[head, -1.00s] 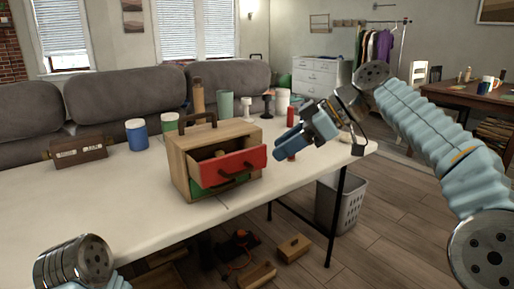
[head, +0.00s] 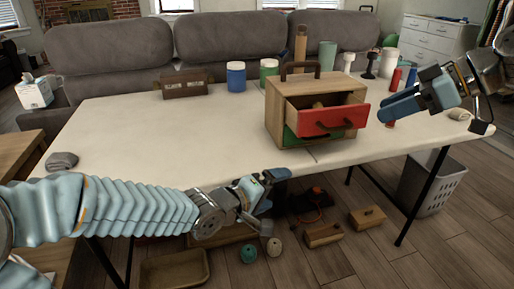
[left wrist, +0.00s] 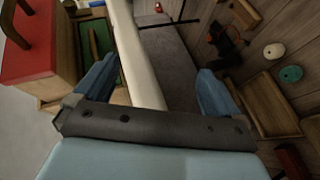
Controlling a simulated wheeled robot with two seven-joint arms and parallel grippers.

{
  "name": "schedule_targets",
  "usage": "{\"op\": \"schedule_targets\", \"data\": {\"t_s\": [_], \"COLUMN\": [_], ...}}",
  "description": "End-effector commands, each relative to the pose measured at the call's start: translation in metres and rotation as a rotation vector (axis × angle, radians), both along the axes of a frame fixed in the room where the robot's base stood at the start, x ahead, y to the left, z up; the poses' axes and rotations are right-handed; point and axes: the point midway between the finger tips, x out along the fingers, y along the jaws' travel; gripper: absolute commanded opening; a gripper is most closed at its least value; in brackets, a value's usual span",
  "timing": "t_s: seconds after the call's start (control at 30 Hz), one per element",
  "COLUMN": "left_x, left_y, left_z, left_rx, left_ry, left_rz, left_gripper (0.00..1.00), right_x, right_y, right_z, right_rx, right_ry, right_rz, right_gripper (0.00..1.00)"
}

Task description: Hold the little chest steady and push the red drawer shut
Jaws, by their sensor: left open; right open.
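The little wooden chest (head: 276,115) stands upright on the white table (head: 190,130). Its red drawer (head: 335,121) is pulled out, with something yellowish inside. Below it is a green drawer (head: 300,137), partly hidden by the red one. My left gripper (head: 272,188) is open and empty at the table's front edge, lower left of the chest. In the left wrist view, its blue fingers (left wrist: 155,88) are apart with the table edge visible between them, and the red drawer (left wrist: 35,45) is at upper left. My right gripper (head: 384,112) is open, right of the chest and apart from it.
Behind the chest stand a blue jar (head: 236,77), a green jar (head: 268,70) and several bottles and cups. A brown box (head: 185,83) is at the back left. A grey cloth (head: 62,161) lies at the left end. The table's left middle is clear.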

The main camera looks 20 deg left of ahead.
Motion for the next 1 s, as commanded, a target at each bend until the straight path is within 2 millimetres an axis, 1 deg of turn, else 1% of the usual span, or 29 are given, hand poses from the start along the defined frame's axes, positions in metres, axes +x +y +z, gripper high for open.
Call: {"op": "schedule_targets", "data": {"t_s": [0.03, 0.1, 0.2, 0.3, 0.43, 0.57, 0.67, 0.9, 1.0], "left_x": [-0.007, -0.017, -0.032, -0.045, -0.05, -0.04, -0.023, 0.025, 0.042], "left_y": [0.003, 0.007, 0.012, 0.016, 0.018, 0.012, 0.004, -0.021, -0.03], "left_z": [0.033, 0.069, 0.108, 0.133, 0.146, 0.147, 0.146, 0.146, 0.147], "left_rx": [-0.061, -0.148, -0.25, -0.32, -0.364, -0.369, -0.37, -0.371, -0.369], "left_ry": [-0.053, -0.103, -0.155, -0.188, -0.204, -0.203, -0.2, -0.2, -0.203], "left_rz": [0.014, 0.027, 0.035, 0.035, 0.035, 0.034, 0.037, 0.036, 0.035], "left_gripper": [0.97, 0.97, 0.97, 0.97, 0.97, 0.97, 0.97, 0.97, 0.97], "right_x": [0.0, 0.0, 0.0, 0.0, 0.0, 0.0, 0.0, 0.0, 0.0], "right_y": [0.0, 0.0, 0.0, 0.0, 0.0, 0.0, 0.0, 0.0, 0.0], "right_z": [0.0, 0.0, 0.0, 0.0, 0.0, 0.0, 0.0, 0.0, 0.0], "right_rx": [0.0, 0.0, 0.0, 0.0, 0.0, 0.0, 0.0, 0.0, 0.0], "right_ry": [0.0, 0.0, 0.0, 0.0, 0.0, 0.0, 0.0, 0.0, 0.0], "right_rz": [0.0, 0.0, 0.0, 0.0, 0.0, 0.0, 0.0, 0.0, 0.0], "right_gripper": [0.43, 0.43, 0.43, 0.43, 0.43, 0.43, 0.43, 0.43, 0.43]}}
